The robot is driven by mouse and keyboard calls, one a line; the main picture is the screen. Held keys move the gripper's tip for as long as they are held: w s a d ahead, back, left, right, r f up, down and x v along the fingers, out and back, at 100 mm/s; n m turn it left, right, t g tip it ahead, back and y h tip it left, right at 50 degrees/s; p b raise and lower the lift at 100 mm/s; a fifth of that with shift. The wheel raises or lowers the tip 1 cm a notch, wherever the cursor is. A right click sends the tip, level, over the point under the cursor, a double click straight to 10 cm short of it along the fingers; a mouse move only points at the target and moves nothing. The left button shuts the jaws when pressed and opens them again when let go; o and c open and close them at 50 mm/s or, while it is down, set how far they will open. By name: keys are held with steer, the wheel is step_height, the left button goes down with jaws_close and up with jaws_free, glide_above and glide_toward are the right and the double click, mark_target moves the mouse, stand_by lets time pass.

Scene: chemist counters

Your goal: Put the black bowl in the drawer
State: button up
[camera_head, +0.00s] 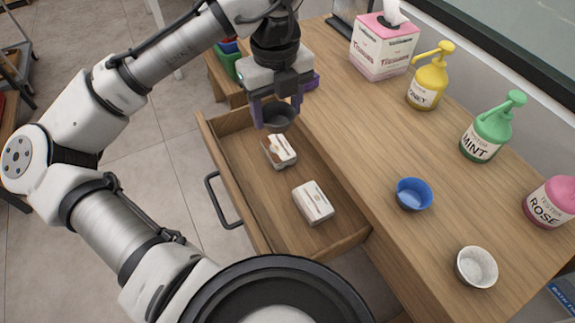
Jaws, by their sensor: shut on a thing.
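The black bowl (279,119) is dark and small. My gripper (278,108) is shut on it, with purple fingers at either side. The bowl hangs over the far part of the open drawer (257,228), and its exact height above the drawer floor is hard to tell. The drawer is wooden, pulled out from the counter, with a black handle (222,200) on its front. Two white boxes lie inside, one just below the bowl in the picture (281,150) and one nearer (313,203).
On the counter (352,130) stand a blue bowl (413,194), a white bowl (477,267), a pink tissue box (384,46), and yellow (428,82), green (487,135) and pink (551,203) pump bottles. The drawer floor left of the boxes is bare.

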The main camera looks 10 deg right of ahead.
step_height(320, 180, down, 20)
steer(key=shift+s+a+f+p, duration=0.1)
steer(key=shift+s+p, duration=0.05)
steer(key=shift+p, duration=0.45)
steer(key=shift+f, duration=0.15)
steer(key=o, duration=1)
step_height(320, 180, up, 12)
steer(key=shift+r+b, duration=0.15)
steer(key=shift+b, duration=0.5)
